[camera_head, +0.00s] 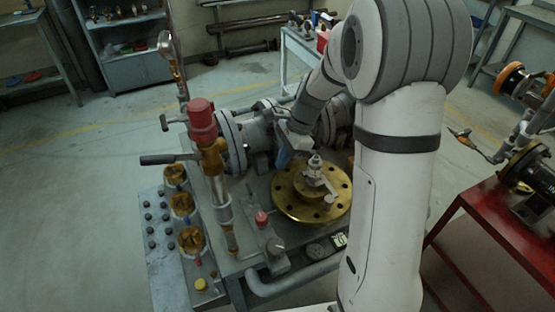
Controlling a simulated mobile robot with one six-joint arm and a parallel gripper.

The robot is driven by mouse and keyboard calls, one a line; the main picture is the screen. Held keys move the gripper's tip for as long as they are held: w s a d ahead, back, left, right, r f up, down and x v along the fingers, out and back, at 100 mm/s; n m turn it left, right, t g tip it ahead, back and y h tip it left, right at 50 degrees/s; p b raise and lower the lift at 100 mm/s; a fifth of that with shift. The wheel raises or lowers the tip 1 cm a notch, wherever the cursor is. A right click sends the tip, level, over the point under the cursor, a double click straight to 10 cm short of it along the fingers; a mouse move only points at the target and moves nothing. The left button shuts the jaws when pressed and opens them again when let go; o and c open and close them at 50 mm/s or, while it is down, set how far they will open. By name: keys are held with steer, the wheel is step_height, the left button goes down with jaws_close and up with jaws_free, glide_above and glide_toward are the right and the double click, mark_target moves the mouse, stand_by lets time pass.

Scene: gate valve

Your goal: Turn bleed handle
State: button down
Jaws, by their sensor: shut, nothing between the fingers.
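A dark lever handle (160,159) sticks out to the left from a brass fitting (212,160) with a red cap (202,118); I cannot tell whether this is the bleed handle. A small grey lever (329,194) also sits on top of the round brass flange (286,200) on the bench. My gripper (283,160) is shut and empty, pointing down behind and left of the flange, beside the grey valve body. It is small and partly blended with the pipework, so I cannot tell whether it touches anything. It is well right of the dark lever.
Grey flanged pipework (256,132) runs behind my gripper. A pressure gauge (165,42) stands on a tall stem at left. A red table (490,230) with another valve stands right. Open floor lies left.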

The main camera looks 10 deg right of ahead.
mark_target(250, 194)
steer(key=x, duration=0.7)
steer(key=shift+s+a+f, duration=0.1)
steer(key=shift+a+f, duration=0.05)
steer(key=shift+f, duration=0.1)
steer(key=shift+s+a+r+p, duration=0.1)
steer(key=shift+s+a+p, duration=0.15)
steer(key=shift+a, duration=0.7)
steer(key=shift+s+a+p, duration=0.15)
steer(key=shift+a+p, duration=0.15)
steer(key=shift+a, duration=0.65)
